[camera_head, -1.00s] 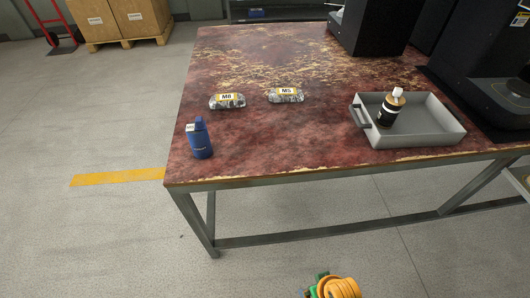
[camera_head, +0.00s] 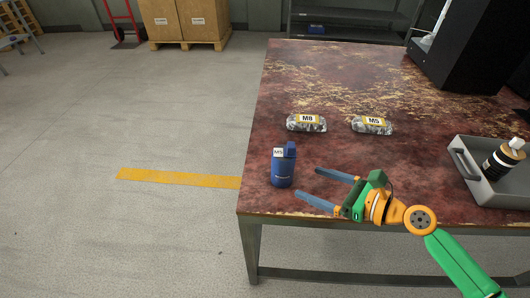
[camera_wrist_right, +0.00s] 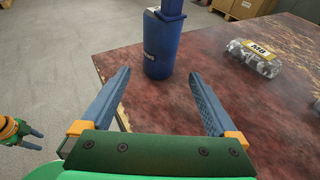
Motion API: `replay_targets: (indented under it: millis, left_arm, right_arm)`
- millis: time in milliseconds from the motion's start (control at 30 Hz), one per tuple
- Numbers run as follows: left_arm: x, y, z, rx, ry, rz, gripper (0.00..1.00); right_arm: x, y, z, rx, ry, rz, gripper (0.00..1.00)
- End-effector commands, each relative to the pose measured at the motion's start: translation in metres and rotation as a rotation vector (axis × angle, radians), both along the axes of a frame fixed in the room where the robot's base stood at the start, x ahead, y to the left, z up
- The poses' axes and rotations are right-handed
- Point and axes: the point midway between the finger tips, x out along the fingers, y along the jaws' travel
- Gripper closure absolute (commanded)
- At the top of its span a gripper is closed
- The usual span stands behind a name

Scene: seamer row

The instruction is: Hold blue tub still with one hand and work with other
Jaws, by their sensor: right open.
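The blue tub (camera_head: 283,168) stands upright near the table's left front corner, with a small white label at its top that seems to read M5. My right gripper (camera_head: 307,182) is open and empty to the right of the tub, its fingers pointing at it. In the right wrist view the tub (camera_wrist_right: 162,48) is just beyond the fingertips, between their lines, and does not appear to be touched; its top is cut off. My left gripper (camera_wrist_right: 32,138) shows small at the left edge of that view, beyond the table edge, with its fingers apart and nothing between them.
Two clear packs, M8 (camera_head: 306,123) and M5 (camera_head: 372,124), lie behind the tub. A grey tray (camera_head: 463,167) holding a black bottle (camera_head: 503,159) is at the right. A black machine (camera_head: 470,50) stands at the back right. The table's left edge is close to the tub.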

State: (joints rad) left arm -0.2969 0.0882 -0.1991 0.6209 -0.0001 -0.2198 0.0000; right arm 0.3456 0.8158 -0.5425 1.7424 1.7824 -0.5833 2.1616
Motion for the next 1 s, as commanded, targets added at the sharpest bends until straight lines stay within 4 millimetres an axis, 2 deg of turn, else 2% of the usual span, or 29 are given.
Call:
replay_targets:
  millis: [333, 500, 700, 900, 933, 1000]
  left_arm:
    - [-0.003, -0.008, -0.019, -0.013, 0.005, 0.003, 0.50]
    - [-0.003, -0.008, -0.016, -0.012, 0.005, 0.002, 0.50]
    - [-0.003, -0.007, -0.017, -0.010, 0.005, 0.002, 0.50]
    - [-0.003, -0.006, -0.016, -0.008, 0.005, 0.001, 0.50]
    - [-0.003, -0.005, -0.016, -0.008, 0.005, 0.001, 0.50]
    - [-0.003, -0.005, -0.016, -0.008, 0.005, 0.001, 0.50]
  right_arm:
    - [0.033, 0.049, -0.021, 0.005, 0.000, 0.002, 0.05]
    - [0.046, 0.069, -0.026, 0.006, 0.003, 0.001, 0.05]
    - [0.052, 0.078, -0.030, 0.003, 0.003, 0.002, 0.05]
    - [0.052, 0.078, -0.030, 0.002, 0.002, 0.002, 0.05]
    - [0.052, 0.078, -0.030, 0.002, 0.002, 0.002, 0.08]
    - [0.052, 0.078, -0.030, 0.002, 0.002, 0.002, 0.27]
